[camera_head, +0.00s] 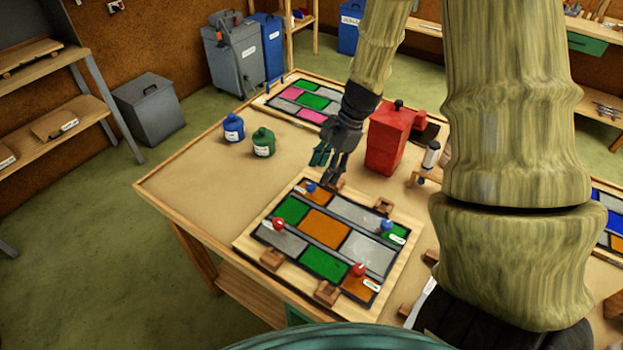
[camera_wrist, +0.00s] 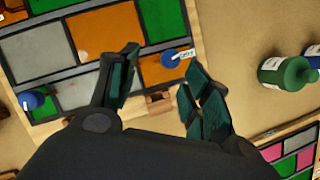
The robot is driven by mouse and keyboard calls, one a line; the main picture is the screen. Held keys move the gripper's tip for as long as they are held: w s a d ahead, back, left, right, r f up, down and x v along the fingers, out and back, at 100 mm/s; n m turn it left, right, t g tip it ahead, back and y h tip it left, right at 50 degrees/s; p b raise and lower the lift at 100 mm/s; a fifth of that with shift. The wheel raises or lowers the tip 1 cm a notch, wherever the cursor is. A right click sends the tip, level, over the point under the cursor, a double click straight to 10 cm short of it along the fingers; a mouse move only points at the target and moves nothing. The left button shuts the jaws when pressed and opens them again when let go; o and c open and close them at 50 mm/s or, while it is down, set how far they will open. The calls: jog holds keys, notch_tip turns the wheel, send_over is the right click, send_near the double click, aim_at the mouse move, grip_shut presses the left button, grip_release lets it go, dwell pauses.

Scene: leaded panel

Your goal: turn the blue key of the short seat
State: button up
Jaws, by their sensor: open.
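The leaded panel (camera_head: 240,245) lies on the bench in a pale wooden frame. One blue key (camera_head: 310,187) is at its far left corner; another blue key (camera_head: 387,225) is at its right, beside a white label. Both also show in the wrist view, the first (camera_wrist: 169,57) beside a small label and the second (camera_wrist: 32,100) at the left edge. The label words are too small to read, so I cannot tell which is the short seat. My gripper (camera_head: 328,170) is open and empty above the far left corner, its fingers (camera_wrist: 160,66) either side of the first key in picture.
Red keys (camera_head: 278,224) (camera_head: 359,269) sit on the panel's near side. Wooden blocks (camera_head: 272,260) line the frame. A blue bottle (camera_head: 233,128), a green bottle (camera_head: 263,143) and a red can (camera_head: 388,140) stand beyond.

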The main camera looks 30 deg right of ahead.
aim_at(312, 184)
jog(key=w+f, duration=0.1)
jog(key=f, duration=0.1)
jog(key=w+a+f, duration=0.1)
jog(key=f, duration=0.1)
jog(key=w+a+f+p, duration=0.1)
jog(key=f, duration=0.1)
jog(key=shift+w+f, duration=0.1)
jog(key=shift+w, duration=0.2)
jog(key=shift+s+a+f, duration=0.1)
jog(key=shift+f, duration=0.05)
jog(key=shift+s, duration=0.3)
jog(key=shift+s+a+r, duration=0.1)
jog(key=shift+s+r, duration=0.15)
jog(key=shift+s, duration=0.5)
jog(key=shift+w+a+f, duration=0.15)
jog(key=shift+w+f, duration=0.25)
jog(key=shift+w, duration=0.2)
jog(key=shift+w+f, duration=0.15)
jog(key=shift+w, duration=0.1)
jog(key=shift+c, duration=1.2)
jog(key=shift+s+d+r, duration=0.2)
jog(key=shift+s, duration=0.15)
jog(key=c, duration=0.7)
jog(key=shift+a, duration=0.1)
jog(key=shift+c, duration=0.5)
